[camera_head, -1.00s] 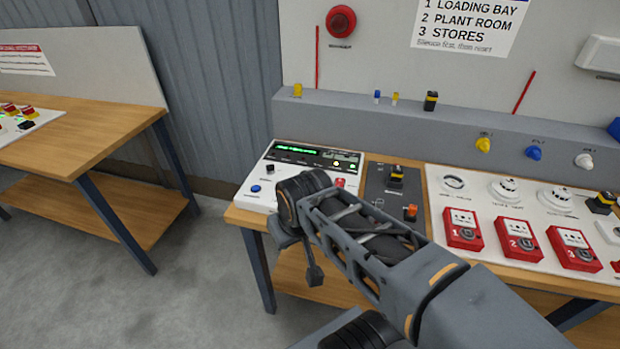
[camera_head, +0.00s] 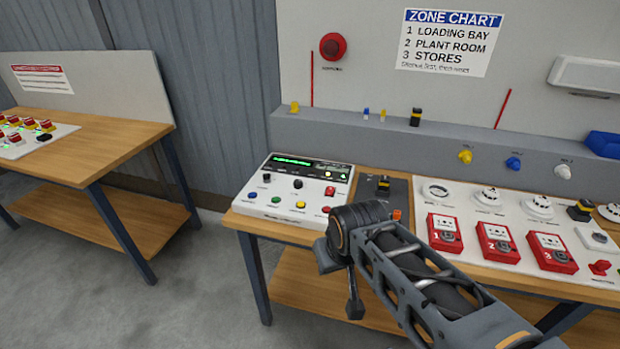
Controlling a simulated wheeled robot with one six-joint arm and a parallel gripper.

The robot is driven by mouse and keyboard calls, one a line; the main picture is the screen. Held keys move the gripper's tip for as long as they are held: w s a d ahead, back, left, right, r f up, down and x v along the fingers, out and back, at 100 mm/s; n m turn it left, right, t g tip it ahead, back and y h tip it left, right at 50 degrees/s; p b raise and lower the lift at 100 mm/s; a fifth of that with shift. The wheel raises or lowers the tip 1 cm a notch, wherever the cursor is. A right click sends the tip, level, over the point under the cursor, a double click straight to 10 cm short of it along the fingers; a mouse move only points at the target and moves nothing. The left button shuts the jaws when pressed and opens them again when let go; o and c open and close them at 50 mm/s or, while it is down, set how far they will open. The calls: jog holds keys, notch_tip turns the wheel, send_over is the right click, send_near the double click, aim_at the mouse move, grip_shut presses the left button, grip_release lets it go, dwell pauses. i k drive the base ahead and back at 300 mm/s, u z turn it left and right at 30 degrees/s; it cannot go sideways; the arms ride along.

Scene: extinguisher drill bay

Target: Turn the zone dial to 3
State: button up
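The white control panel (camera_head: 310,207) stands at the left end of the right-hand bench.
Right of the panel lie a dark plate (camera_head: 396,190) with a black-and-yellow switch and a white board with red numbered call points (camera_head: 444,233). A zone chart (camera_head: 451,42) hangs above, listing 3 as Stores. Another bench (camera_head: 110,150) stands at left, with open floor between.

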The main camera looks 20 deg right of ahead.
aim_at(297, 183)
jog(key=i, duration=0.4)
jog(key=z, duration=0.05)
jog(key=k, duration=0.6)
jog(key=u, duration=0.5)
jog(key=i, duration=1.2)
jog(key=z, duration=0.55)
